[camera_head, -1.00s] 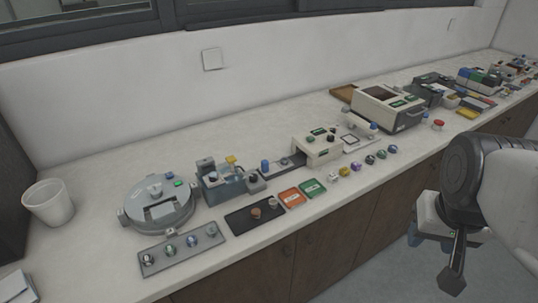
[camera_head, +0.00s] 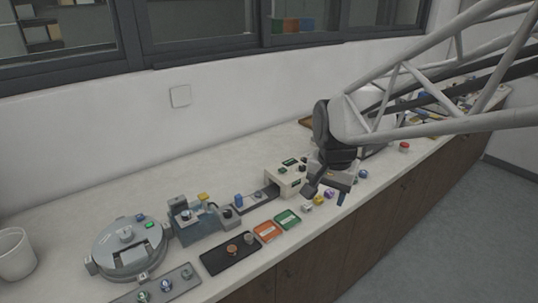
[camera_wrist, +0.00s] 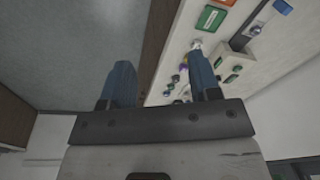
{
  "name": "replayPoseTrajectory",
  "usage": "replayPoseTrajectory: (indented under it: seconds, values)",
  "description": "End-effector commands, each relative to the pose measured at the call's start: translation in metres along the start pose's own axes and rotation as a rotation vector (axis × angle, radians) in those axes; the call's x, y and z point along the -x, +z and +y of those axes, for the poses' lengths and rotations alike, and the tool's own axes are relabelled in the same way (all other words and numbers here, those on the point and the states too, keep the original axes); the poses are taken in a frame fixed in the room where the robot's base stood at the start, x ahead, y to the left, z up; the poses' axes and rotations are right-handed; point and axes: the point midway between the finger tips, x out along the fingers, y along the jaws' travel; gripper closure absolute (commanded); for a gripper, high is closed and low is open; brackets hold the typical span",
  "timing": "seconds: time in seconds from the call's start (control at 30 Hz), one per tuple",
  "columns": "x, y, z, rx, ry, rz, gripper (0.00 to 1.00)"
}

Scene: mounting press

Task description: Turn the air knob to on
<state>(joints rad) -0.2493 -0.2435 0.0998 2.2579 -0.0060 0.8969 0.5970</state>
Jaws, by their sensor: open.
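A cream control box (camera_head: 282,184) with green labels and small dark knobs on top stands mid-counter, and it also shows in the wrist view (camera_wrist: 236,62). Its labels are too small to read, so I cannot tell which knob is the air knob or how it is set. My gripper (camera_head: 326,193) is open and empty, close to the right of this box, above the counter's front part. In the wrist view the two blue fingers of my gripper (camera_wrist: 162,78) are spread wide. My wrist and arm hide what lies behind them.
Several small coloured knobs, one yellow (camera_head: 319,200), line the front edge below my gripper. Green (camera_head: 288,219) and orange (camera_head: 267,232) cards and a black tray (camera_head: 217,262) lie to the left. A blue-grey fixture (camera_head: 203,229) and a round grey device (camera_head: 130,261) stand further left.

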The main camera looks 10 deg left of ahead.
Motion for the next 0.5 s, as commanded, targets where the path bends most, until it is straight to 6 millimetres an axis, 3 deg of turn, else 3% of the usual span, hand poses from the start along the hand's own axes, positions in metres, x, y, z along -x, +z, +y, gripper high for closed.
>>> replayPoseTrajectory:
  seconds: [0.5]
  values:
    - [-0.057,-0.035,-0.126,-0.167,0.026,-0.052,0.43]
